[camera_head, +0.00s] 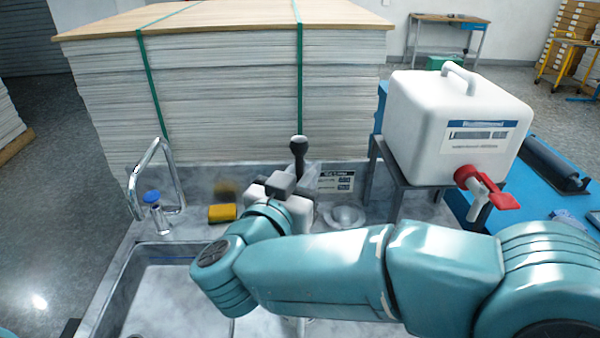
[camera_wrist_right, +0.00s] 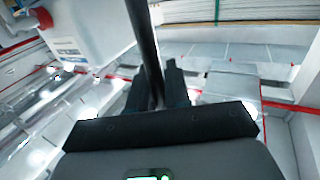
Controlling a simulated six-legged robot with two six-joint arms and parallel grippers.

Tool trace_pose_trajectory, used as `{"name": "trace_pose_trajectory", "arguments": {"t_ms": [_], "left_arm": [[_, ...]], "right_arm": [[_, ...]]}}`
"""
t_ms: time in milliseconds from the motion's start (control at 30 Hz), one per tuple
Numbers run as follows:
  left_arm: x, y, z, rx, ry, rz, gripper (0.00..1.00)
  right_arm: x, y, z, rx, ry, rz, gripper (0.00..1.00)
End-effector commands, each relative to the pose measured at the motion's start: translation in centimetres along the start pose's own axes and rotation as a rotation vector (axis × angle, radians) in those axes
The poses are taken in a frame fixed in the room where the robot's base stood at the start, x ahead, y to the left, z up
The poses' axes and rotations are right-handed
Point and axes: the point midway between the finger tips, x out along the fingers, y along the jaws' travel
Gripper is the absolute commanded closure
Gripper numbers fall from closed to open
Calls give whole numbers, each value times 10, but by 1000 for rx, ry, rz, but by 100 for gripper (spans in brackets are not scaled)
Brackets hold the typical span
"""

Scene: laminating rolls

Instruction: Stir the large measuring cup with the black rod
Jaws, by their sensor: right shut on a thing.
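The black rod (camera_head: 299,158) stands roughly upright over the counter in the head view, with its wider knob at the top. My right gripper (camera_head: 290,184) is shut on it. The right wrist view shows the rod (camera_wrist_right: 144,45) running between the two dark fingers of this gripper (camera_wrist_right: 160,82). The rod's lower end is hidden behind my right arm. I cannot make out the large measuring cup for certain. A clear, glassy round thing (camera_head: 345,217) stands just right of the gripper, partly hidden by the arm. My left gripper is out of view.
A steel sink (camera_head: 170,255) with a tap (camera_head: 152,190) and a yellow sponge (camera_head: 222,213) lie to the left. A white canister (camera_head: 440,115) with a red spigot stands on a raised stand at right. A strapped sheet stack (camera_head: 220,90) rises behind the counter.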

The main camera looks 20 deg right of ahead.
Motion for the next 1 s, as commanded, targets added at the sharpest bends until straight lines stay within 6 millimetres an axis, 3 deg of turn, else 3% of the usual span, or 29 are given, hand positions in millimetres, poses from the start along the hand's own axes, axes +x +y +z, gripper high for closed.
{"name": "trace_pose_trajectory", "arguments": {"t_ms": [67,1000], "left_arm": [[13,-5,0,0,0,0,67],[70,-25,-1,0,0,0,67]], "right_arm": [[0,-1,13,1,1,-1,100],[-1,-4,105,-1,1,-2,100]]}}
